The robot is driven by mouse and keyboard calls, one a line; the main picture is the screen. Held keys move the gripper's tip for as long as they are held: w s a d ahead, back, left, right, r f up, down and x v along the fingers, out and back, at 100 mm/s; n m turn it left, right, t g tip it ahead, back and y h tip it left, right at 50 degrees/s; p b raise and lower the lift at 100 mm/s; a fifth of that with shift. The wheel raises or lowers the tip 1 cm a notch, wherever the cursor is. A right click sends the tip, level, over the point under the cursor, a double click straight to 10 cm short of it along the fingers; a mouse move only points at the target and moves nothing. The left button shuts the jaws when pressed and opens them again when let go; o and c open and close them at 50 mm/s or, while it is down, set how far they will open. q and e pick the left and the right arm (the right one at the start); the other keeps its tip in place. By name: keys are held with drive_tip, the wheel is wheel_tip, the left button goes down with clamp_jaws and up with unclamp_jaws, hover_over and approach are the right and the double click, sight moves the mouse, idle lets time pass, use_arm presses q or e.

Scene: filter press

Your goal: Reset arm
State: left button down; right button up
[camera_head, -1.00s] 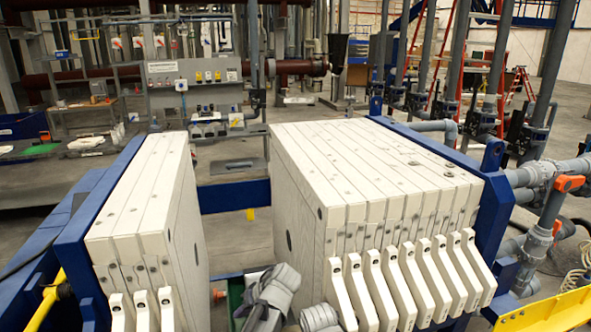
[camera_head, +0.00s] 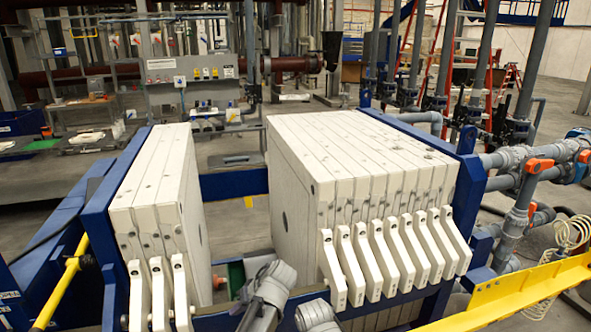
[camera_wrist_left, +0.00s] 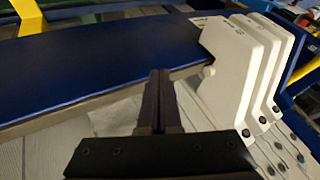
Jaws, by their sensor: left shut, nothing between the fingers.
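My left gripper (camera_wrist_left: 160,78) shows in the left wrist view with its two dark fingers together and nothing between them. It points toward a long blue beam (camera_wrist_left: 80,65), with white plate handles (camera_wrist_left: 242,62) to the right of the fingers. I cannot tell if the fingertips touch the beam. In the head view, grey parts of my arms (camera_head: 268,288) rise from the bottom edge between the two plate stacks; fingertips cannot be made out there. My right gripper's fingers are not in view.
White filter plates stand in a left stack (camera_head: 160,190) and a larger right stack (camera_head: 370,150), with a gap between. The blue frame (camera_head: 235,184) spans behind. Yellow rails (camera_head: 68,285) (camera_head: 520,295) flank both sides. Grey pipes with orange handles (camera_head: 540,165) stand at right.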

use_arm(q)
drive_tip(key=s+d+f+m+g+h, duration=0.1)
drive_tip(key=s+d+m, duration=0.3)
drive_tip(key=s, duration=0.4)
drive_tip(key=s+d+f+m+g+h, duration=0.2)
drive_tip(key=s+d+f+m+h, duration=0.1)
drive_tip(key=s, duration=0.5)
drive_tip(key=d+m+h, duration=0.1)
drive_tip(key=d, duration=0.1)
drive_tip(key=shift+s+d+f+h, duration=0.2)
drive_tip(key=shift+d+h, duration=0.1)
drive_tip(key=shift+d, duration=0.1)
